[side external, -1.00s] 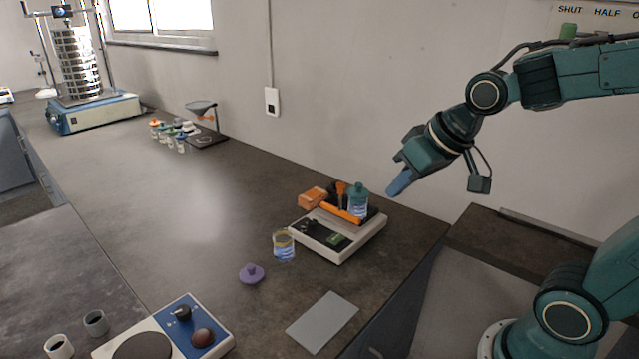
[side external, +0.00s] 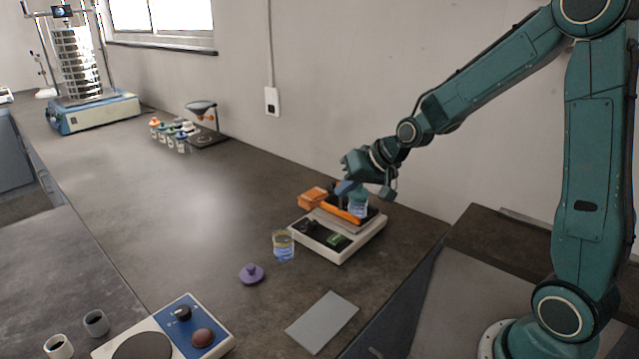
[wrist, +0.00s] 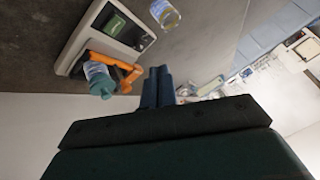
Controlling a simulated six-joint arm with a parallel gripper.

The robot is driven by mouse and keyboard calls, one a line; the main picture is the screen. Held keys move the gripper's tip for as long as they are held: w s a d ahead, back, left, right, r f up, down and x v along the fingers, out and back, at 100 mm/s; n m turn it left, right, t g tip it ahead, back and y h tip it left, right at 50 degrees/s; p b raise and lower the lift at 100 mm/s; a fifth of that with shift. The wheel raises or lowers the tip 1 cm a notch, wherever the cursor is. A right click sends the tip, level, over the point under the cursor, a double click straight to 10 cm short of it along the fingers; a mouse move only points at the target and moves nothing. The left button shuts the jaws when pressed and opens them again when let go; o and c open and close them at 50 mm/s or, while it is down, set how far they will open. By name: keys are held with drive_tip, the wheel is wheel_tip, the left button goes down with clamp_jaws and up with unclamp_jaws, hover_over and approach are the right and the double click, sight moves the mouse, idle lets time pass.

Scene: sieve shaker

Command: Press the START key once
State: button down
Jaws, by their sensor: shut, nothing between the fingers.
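My gripper (side external: 346,187) is shut and empty, its blue fingers close together above the back of the white balance (side external: 350,245). The wrist view shows the shut fingers (wrist: 158,86) beside the bottle with the teal cap (wrist: 100,80) and the orange part (wrist: 127,75) on the balance. The sieve shaker (side external: 97,112) stands far off at the left back, with a stack of sieves (side external: 75,62) on a blue and white base. I cannot make out a key marked START in either view. My gripper is far from the shaker.
A beaker (side external: 284,246) and a purple lidded item (side external: 251,273) stand left of the balance. An orange block (side external: 312,197) sits by its back. A blue-panelled hotplate (side external: 165,335) is at front left. Small bottles (side external: 170,135) stand farther back. The middle bench is clear.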

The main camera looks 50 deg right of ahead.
sight(340, 240)
drive_tip(key=w+d+f+m+t, duration=0.1)
drive_tip(key=w+d+f+m, duration=0.1)
drive_tip(key=w+d+f, duration=0.2)
wheel_tip(340, 240, down, 2)
drive_tip(key=shift+f, duration=0.1)
drive_tip(key=shift+w, duration=0.1)
idle(0.4)
drive_tip(key=shift+f, duration=4.3)
